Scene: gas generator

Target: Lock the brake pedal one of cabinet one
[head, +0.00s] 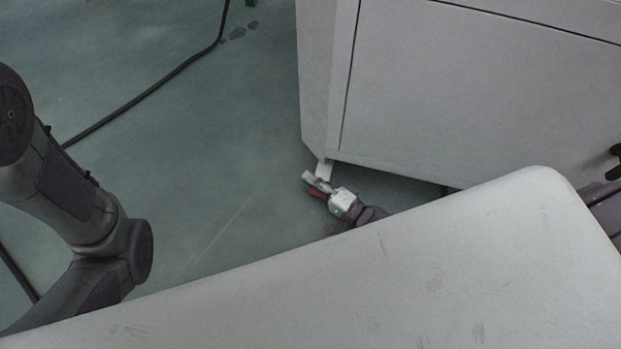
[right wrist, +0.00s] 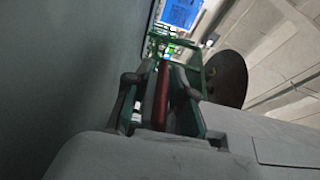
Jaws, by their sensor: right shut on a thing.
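The grey-white cabinet (head: 470,100) stands at the upper right of the head view, its lower corner close to my right gripper (head: 314,186). A small red part, apparently the brake pedal (head: 316,193), shows at that gripper, low by the cabinet's bottom edge. In the right wrist view, my right gripper (right wrist: 160,78) has its green-edged fingers on either side of a red bar (right wrist: 161,97), which looks like the same pedal. The gripper is shut on it. Whether the pedal is up or down is too small to tell. My left arm is at the left; its gripper is out of view.
A light foot piece (head: 324,170) is under the cabinet's near corner. A dark round disc (right wrist: 226,78), perhaps a caster wheel, is right of the fingers in the wrist view.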

